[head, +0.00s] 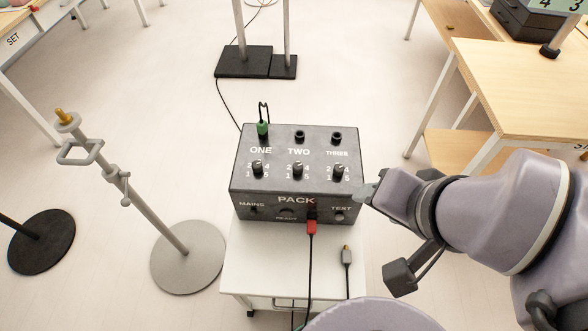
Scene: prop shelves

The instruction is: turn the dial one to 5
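A dark grey box marked PACK (240,200) stands on a small white table. Dial one (257,168) is a small black knob under the label ONE at the left of its sloped top, with numbers 1 to 5 around it. Its pointer is too small to read. Dial two (298,169) and dial three (341,171) sit to its right. My gripper (365,193) is at the right edge of the box, near dial three and well to the right of dial one. Its fingers are seen edge-on, so their opening does not show.
A green plug (262,128) with a black cable stands in the socket above ONE. A red plug (311,226) is in the box front. A loose grey plug (346,256) lies on the white table (252,268). A metal stand (185,250) is at left; a wooden table (520,95) at right.

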